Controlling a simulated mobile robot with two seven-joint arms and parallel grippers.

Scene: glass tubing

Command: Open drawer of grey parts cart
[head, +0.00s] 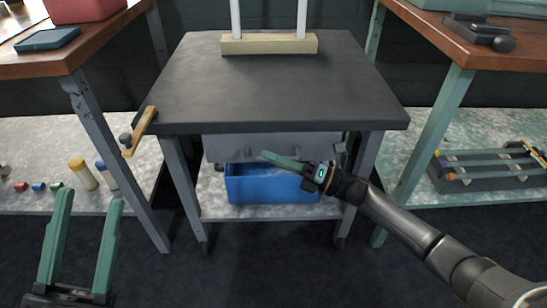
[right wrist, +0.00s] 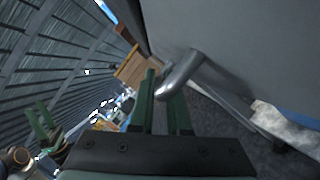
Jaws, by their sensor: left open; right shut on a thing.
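The grey parts cart (head: 270,85) stands in the middle of the head view, with a dark top. Its grey drawer (head: 232,147) sits just under the top. From the head view I cannot tell if it is pulled out at all. My right gripper (head: 283,160) is in front of the drawer, shut on the silver drawer handle (right wrist: 182,76); the right wrist view shows the handle at its green fingers. In the head view the gripper hides the handle. My left gripper (head: 89,202) is open and empty at the lower left, apart from the cart.
A blue bin (head: 270,186) sits on the cart's lower shelf, below the drawer. A pale block with white uprights (head: 268,44) stands on the cart top. Wooden-topped benches flank the cart, with a parts rack (head: 490,166) low at right. The dark floor in front is clear.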

